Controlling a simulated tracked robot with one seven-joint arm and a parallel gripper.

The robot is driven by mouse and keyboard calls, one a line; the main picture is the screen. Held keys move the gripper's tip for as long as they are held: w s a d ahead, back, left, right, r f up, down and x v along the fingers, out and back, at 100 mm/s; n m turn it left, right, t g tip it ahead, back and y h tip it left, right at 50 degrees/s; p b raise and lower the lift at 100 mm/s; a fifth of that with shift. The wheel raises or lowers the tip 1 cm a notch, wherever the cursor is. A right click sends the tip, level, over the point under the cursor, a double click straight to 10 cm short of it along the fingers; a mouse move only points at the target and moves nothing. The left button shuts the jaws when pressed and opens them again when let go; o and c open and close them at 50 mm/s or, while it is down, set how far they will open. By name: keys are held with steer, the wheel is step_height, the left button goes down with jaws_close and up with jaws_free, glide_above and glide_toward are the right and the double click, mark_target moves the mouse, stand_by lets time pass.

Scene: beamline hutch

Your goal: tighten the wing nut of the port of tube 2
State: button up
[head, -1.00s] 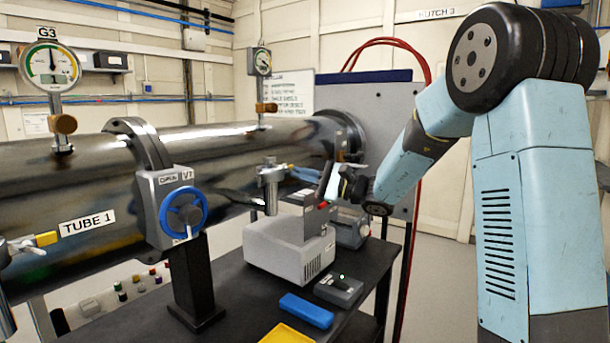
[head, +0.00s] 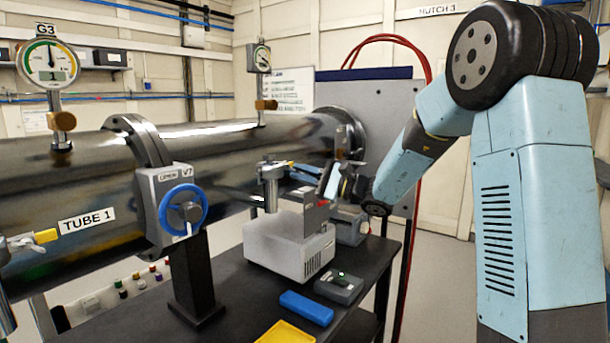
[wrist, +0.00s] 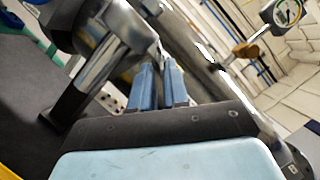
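The port of tube 2 is a short upright metal cylinder (head: 270,188) below the far tube (head: 235,150). A small yellow piece (head: 290,164) shows at its top right; I cannot tell whether it belongs to the wing nut. My gripper (head: 297,173) reaches in from the right, its blue fingers close beside the port top. In the wrist view the two blue fingers (wrist: 159,68) stand apart with a narrow gap, and nothing is clearly held between them. Contact with the wing nut cannot be made out.
A white pump unit (head: 288,248) stands under the port on the dark table (head: 245,312). A blue case (head: 306,308), a grey box (head: 339,288) and a yellow tray (head: 285,334) lie in front. Valve V7 with a blue handwheel (head: 183,210) stands left.

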steer(key=v, duration=1.3)
steer(key=shift+s+d+f, duration=0.15)
steer(key=shift+d, duration=0.2)
steer(key=s+a+f+n+g+h, duration=0.1)
steer(key=s+a+n+g+h, duration=0.15)
steer(key=s, duration=0.35)
steer(key=s+a+f+n+g+h, duration=0.1)
steer(key=s+n+g+h, duration=0.15)
steer(key=s, duration=0.45)
steer(key=s+a+f+n+g+h, duration=0.1)
steer(key=s+h, duration=0.3)
steer(key=s, duration=0.2)
steer(key=s+d+n+t+h, duration=0.4)
steer(key=s+d+h, duration=0.6)
steer(key=s+d, duration=0.1)
steer(key=shift+s+d+t, duration=0.35)
steer(key=shift+d+t, duration=0.05)
steer(key=shift+d, duration=0.4)
